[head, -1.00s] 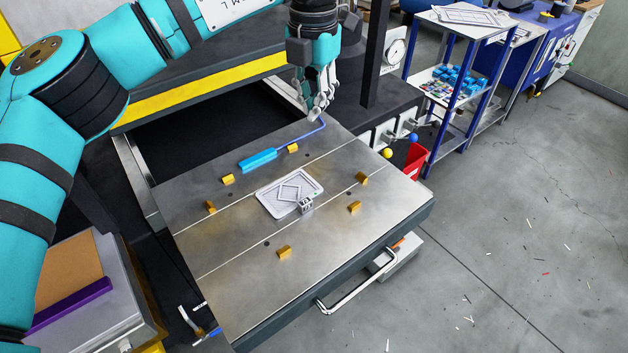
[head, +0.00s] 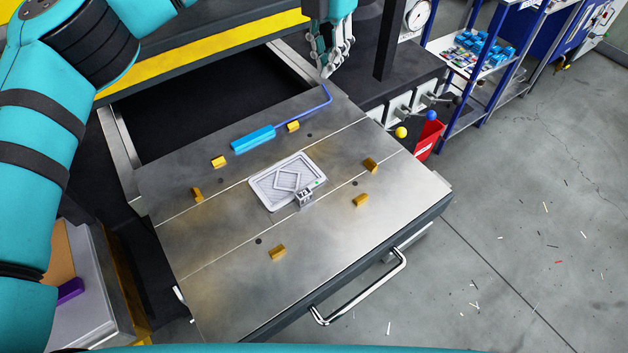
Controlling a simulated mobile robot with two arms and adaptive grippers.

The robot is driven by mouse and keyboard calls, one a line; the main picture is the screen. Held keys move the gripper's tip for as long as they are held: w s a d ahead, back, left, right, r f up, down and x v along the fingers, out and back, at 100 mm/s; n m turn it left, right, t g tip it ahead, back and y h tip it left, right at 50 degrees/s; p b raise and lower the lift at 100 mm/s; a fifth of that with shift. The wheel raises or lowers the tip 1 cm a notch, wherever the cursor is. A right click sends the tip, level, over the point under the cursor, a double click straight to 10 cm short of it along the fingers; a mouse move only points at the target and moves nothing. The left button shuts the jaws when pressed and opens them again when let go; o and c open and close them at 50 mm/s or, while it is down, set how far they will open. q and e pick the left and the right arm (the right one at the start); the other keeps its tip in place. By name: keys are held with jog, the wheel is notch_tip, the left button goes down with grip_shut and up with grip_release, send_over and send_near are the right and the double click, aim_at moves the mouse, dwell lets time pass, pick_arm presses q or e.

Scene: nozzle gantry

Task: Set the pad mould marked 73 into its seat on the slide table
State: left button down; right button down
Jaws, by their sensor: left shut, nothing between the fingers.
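The pad mould (head: 266,191) is a pale grey plate with a raised diamond pattern and a small block marked 73 at its near right corner. It lies flat on the metal slide table (head: 225,285), apart from the several yellow blocks (head: 278,252) spread around it. I cannot tell whether it sits in a recess. My left gripper (head: 328,72) is shut and empty beyond the table's far edge, by the bent end of a blue rod. My right gripper is out of view.
A blue-handled tool (head: 253,138) with the bent rod lies along the table's far side. A chrome handle (head: 360,292) sticks out at the near right. Levers with yellow and blue knobs and a red bin (head: 428,140) stand to the right. A dark opening lies behind the table.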

pick_arm(q)
jog(key=b, duration=1.8)
send_near(314, 184)
jog(key=w+d+r, duration=0.2)
jog(key=w+r, duration=0.1)
notch_tip(314, 184, down, 10)
jog(key=p, duration=0.3)
jog(key=shift+w+f, duration=0.15)
jog(key=shift+s+a+p, duration=0.4)
jog(key=shift+s, duration=0.25)
jog(key=shift+s+a+p, duration=0.4)
jog(key=shift+s, duration=0.2)
jog(key=shift+s+a, duration=0.25)
jog(key=shift+s, duration=0.15)
